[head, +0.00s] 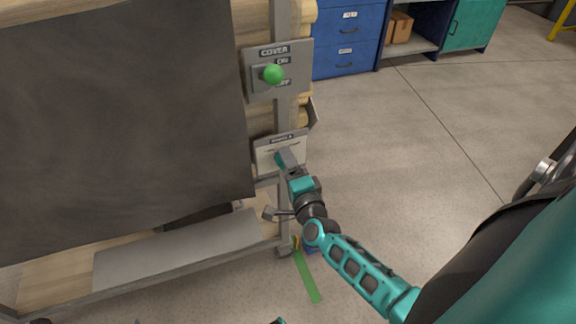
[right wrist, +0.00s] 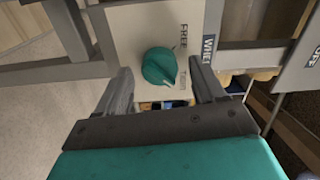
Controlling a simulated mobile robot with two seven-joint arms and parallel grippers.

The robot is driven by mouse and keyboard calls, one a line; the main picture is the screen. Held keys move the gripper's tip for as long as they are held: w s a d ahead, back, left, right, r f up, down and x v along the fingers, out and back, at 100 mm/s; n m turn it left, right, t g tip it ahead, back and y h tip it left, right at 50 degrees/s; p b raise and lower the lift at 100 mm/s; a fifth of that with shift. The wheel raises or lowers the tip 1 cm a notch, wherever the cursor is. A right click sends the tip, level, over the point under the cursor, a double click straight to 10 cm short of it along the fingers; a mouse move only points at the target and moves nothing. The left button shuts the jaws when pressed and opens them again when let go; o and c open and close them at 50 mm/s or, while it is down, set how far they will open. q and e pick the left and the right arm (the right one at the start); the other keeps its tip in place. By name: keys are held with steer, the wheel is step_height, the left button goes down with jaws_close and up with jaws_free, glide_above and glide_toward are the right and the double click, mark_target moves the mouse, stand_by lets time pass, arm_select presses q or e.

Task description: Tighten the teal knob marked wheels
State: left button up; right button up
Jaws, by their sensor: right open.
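The teal knob (right wrist: 160,67) sits on a pale plate (right wrist: 135,22) in the right wrist view. The word FREE shows beside it, and a dark label with part of the word WHEELS. In the head view the plate (head: 268,151) is on the rack's post, and my gripper covers most of the knob. My right gripper (right wrist: 163,84) is open, with one finger on each side of the knob. I cannot tell whether the fingers touch it. In the head view my right gripper (head: 283,160) is in front of the plate.
Above is a COVER panel (head: 291,55) with a green knob (head: 273,74), marked ON and OFF. A dark cover (head: 120,120) hangs over the rack's wood at left. Blue drawers (head: 349,42) stand at the back. The floor (head: 430,160) to the right is clear.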

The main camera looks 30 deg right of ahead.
arm_select(q)
steer(key=shift+s+r+p, duration=0.1)
steer(key=shift+r+p, duration=0.75)
steer(key=shift+p, duration=0.1)
arm_select(e)
steer(key=v, duration=1.2)
steer(key=shift+s, duration=0.4)
steer(key=s+a+n+g+y, duration=0.3)
steer(key=a+n+g+y, duration=0.65)
steer(key=n, duration=1.25)
arm_select(q)
steer(key=s+a+r+y+p, duration=0.1)
steer(key=a+r+p, duration=0.2)
steer(key=r+p, duration=0.6)
steer(key=p, duration=0.5)
steer(key=shift+s+r, duration=0.25)
steer(key=shift+r, duration=0.1)
arm_select(e)
step_height(320, 180, up, 10)
steer(key=s+t+h, duration=0.1)
steer(key=t+h, duration=0.2)
steer(key=shift+s, duration=0.35)
arm_select(q)
steer(key=shift+s+f, duration=0.1)
